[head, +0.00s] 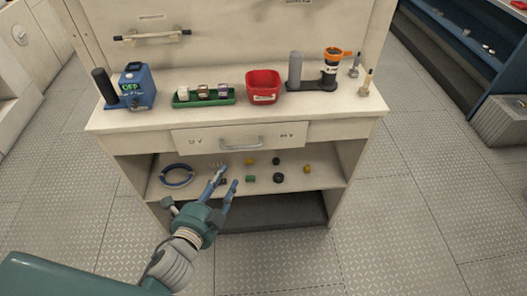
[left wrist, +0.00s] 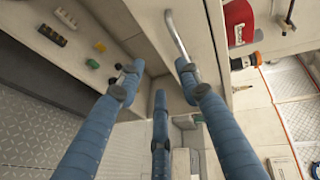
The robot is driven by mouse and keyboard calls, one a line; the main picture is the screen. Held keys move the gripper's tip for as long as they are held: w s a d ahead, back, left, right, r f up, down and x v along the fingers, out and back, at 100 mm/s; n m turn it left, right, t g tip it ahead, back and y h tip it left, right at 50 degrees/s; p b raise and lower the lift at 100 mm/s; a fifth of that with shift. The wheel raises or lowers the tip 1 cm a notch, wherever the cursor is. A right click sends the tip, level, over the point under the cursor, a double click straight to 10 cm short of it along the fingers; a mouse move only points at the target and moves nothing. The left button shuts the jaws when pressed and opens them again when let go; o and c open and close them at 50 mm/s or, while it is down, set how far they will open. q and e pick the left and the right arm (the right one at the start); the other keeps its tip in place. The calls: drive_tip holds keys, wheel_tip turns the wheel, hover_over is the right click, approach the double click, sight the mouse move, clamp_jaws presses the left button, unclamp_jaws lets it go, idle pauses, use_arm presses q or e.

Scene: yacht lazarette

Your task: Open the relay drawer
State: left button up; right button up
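The drawer (head: 190,140) is a pale front under the counter top, with dark lettering and a curved metal handle (head: 241,146). It looks shut. The handle also shows in the left wrist view (left wrist: 177,32). My left gripper (head: 228,180) has blue fingers and is below and slightly left of the handle in the head view. In the left wrist view its fingers (left wrist: 158,75) are spread and empty. One fingertip is close to the lower end of the handle; I cannot tell whether it touches. My right gripper is not in view.
On the counter (head: 215,109) stand a blue device (head: 138,88), a green tray of small blocks (head: 205,101), a red bin (head: 264,87) and a dark holder (head: 308,83). The open shelf (head: 300,183) below holds a ring (head: 176,175) and several small parts. The floor in front is clear.

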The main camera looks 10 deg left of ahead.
use_arm(q)
drive_tip(key=w+d+p, duration=0.1)
drive_tip(key=w+d, duration=0.1)
drive_tip(key=w, duration=0.9)
drive_tip(key=shift+d+r+m+t, duration=0.2)
drive_tip(key=shift+r+m+t, duration=0.1)
drive_tip(key=shift+r+m, duration=0.15)
drive_tip(key=shift+s, duration=0.1)
clamp_jaws()
